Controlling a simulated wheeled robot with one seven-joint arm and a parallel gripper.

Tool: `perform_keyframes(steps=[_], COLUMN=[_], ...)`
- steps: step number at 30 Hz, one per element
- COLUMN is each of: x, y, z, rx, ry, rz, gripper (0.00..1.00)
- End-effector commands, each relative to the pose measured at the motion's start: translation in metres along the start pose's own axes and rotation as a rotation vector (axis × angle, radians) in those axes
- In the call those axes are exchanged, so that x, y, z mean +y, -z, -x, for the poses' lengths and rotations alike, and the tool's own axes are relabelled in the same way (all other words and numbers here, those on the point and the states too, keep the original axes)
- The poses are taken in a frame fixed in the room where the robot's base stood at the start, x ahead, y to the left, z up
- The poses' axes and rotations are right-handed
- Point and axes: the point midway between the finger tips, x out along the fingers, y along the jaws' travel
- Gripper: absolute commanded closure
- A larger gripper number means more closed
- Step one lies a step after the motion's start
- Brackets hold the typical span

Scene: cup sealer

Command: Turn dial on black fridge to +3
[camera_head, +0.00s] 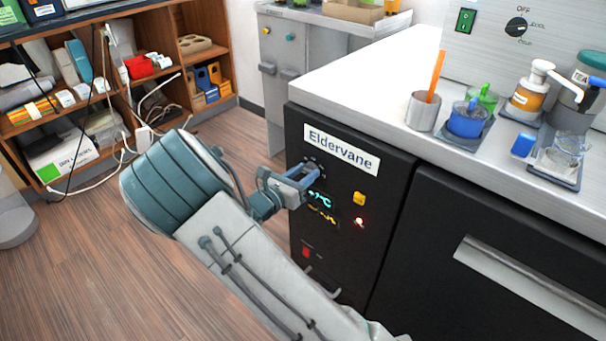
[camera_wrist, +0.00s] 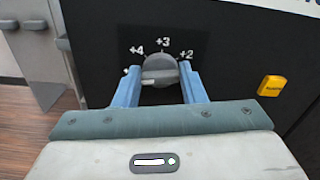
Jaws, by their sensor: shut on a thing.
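The black fridge (camera_head: 350,160) carries an "Eldervane" label and stands under the counter. In the wrist view its grey round dial (camera_wrist: 160,66) sits between the two blue fingers of my gripper (camera_wrist: 160,72), which is shut on it. Marks +4, +3 and +2 show above the dial; a further mark at the left is partly covered by a finger. A pale grip bar crosses the dial roughly level; I cannot tell which mark it points to. In the head view my gripper (camera_head: 303,180) is against the fridge front and hides most of the dial.
A drawer with a long handle (camera_head: 525,283) is at the right. Open floor (camera_head: 120,255) lies left.

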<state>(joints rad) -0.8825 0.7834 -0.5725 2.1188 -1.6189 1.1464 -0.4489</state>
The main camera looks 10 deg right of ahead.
Motion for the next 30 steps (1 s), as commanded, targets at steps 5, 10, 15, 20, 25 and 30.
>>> perform_keyframes(steps=[5,10,15,20,25,30], x=[-0.0005,-0.0009,-0.0012,-0.0019,-0.0021,-0.0025], y=[0.001,0.0017,0.0028,0.0041,0.0052,0.0064], z=[0.0,0.0,0.0004,0.0001,0.0006,0.0002], rx=[0.001,0.002,0.002,0.002,0.002,0.002], ry=[0.001,0.001,0.0,0.002,0.001,0.001], rz=[-0.044,-0.14,-0.283,-0.436,-0.6,-0.761], gripper=[0.86,0.86,0.86,0.86,0.86,0.86])
